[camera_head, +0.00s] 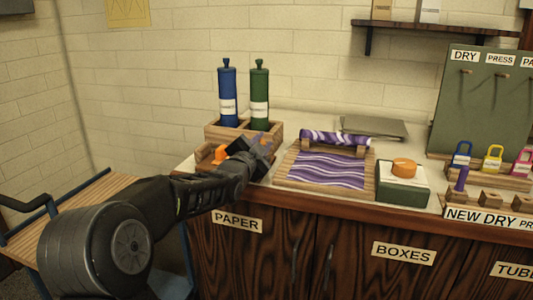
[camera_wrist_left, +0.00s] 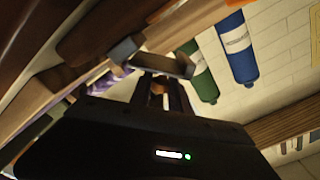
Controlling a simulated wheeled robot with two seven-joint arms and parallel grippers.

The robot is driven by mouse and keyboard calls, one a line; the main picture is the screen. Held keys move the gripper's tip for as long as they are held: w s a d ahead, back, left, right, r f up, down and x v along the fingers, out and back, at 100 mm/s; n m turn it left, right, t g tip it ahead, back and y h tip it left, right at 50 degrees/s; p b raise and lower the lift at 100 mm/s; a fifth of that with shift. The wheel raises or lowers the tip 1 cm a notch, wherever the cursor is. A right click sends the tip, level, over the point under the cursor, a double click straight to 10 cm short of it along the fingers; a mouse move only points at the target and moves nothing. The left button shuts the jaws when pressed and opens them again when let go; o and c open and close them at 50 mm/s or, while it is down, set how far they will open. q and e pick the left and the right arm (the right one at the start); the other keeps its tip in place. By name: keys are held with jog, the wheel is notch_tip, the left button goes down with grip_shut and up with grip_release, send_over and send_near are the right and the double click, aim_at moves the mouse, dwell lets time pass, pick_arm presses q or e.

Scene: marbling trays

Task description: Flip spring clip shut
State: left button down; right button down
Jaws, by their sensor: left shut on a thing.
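My left gripper (camera_head: 254,158) reaches in from the left to the counter, just in front of the wooden bottle rack. In the left wrist view its two fingers (camera_wrist_left: 163,90) are shut on a grey, flat bar-like piece (camera_wrist_left: 165,65), which looks like the spring clip. A small grey block (camera_wrist_left: 124,49) shows at one end of it. In the head view the gripper hides most of the clip, so its exact angle cannot be told. An orange piece (camera_head: 220,153) shows just left of the gripper. My right gripper is not in view.
A blue bottle (camera_head: 227,92) and a green bottle (camera_head: 259,92) stand upright in the rack (camera_head: 214,132). Right of the gripper lies a wooden tray (camera_head: 283,181) with purple marbled paper, then a green box (camera_head: 402,190) with an orange knob. Small coloured padlock-like pieces stand farther right.

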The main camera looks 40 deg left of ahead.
pick_arm(q)
jog(key=shift+s+a+f+n+b, duration=0.2)
jog(key=shift+a+n+b, duration=0.2)
jog(key=shift+n, duration=0.5)
jog(key=shift+a+f+n, duration=0.1)
jog(key=shift+a+n, duration=0.3)
jog(key=shift+n, duration=0.6)
jog(key=n, duration=0.1)
jog(key=a+n, duration=0.1)
jog(key=shift+s+f+n, duration=0.2)
jog(key=shift+f+n, duration=0.05)
jog(key=shift+n, duration=0.05)
jog(key=shift+s+a+f+n+p, duration=0.15)
jog(key=shift+a+f+n, duration=0.1)
jog(key=shift+n, duration=0.5)
jog(key=shift+a+f+n+p, duration=0.15)
jog(key=shift+f+n, duration=0.05)
jog(key=shift+n, duration=0.55)
jog(key=c, duration=1.3)
grip_release()
jog(key=shift+o, duration=0.2)
